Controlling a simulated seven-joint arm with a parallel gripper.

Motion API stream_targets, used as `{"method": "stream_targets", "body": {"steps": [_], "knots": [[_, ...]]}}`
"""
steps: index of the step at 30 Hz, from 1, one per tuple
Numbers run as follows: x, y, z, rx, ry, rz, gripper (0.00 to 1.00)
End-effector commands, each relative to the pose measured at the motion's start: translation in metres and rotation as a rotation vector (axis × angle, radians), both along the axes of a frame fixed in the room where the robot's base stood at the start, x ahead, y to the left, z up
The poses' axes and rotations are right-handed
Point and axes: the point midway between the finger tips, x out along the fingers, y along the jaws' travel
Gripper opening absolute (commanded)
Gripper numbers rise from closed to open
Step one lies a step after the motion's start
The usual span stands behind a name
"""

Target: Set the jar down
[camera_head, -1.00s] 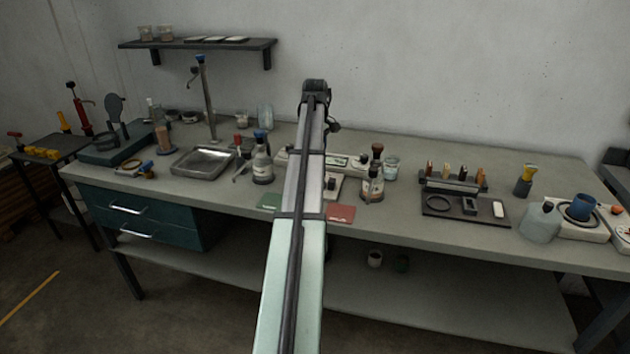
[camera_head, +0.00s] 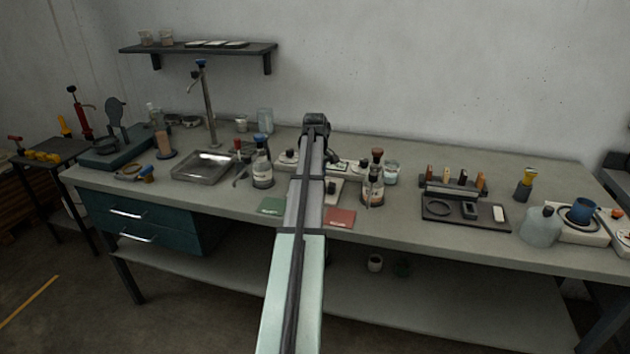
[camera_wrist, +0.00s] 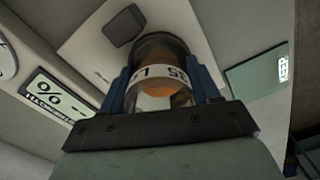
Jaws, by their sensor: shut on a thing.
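The jar (camera_wrist: 160,92) shows in the wrist view as a clear round vessel with a white lettered band, a dark far end and something orange inside. My gripper (camera_wrist: 160,72) has its two blue fingers shut on the jar's sides. Behind the jar is a pale panel with a dark square pad (camera_wrist: 124,26). I cannot tell whether the jar touches anything below. In the head view my own arm hides the gripper and the jar.
A green card (camera_head: 271,205) and a red card (camera_head: 340,217) lie near the bench's front edge, either side of my arm. A blue-capped bottle (camera_head: 262,165) stands left, a brown-capped bottle (camera_head: 373,180) right. A display panel (camera_wrist: 55,100) shows in the wrist view.

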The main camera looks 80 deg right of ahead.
Motion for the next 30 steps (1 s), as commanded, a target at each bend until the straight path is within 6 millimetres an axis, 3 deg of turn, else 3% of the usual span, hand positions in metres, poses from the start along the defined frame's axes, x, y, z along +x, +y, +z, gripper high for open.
{"method": "stream_targets", "body": {"steps": [6,7,14,23,30], "knots": [[0.0,0.0,-0.003,0.0,0.0,0.0,0.29],[0.0,0.0,-0.003,0.0,0.0,0.0,0.64],[0.0,0.0,-0.002,0.0,0.0,0.0,0.86],[0.0,0.0,0.0,0.0,0.0,0.0,0.87],[0.0,-0.001,0.026,-0.001,-0.001,0.0,0.87]]}}
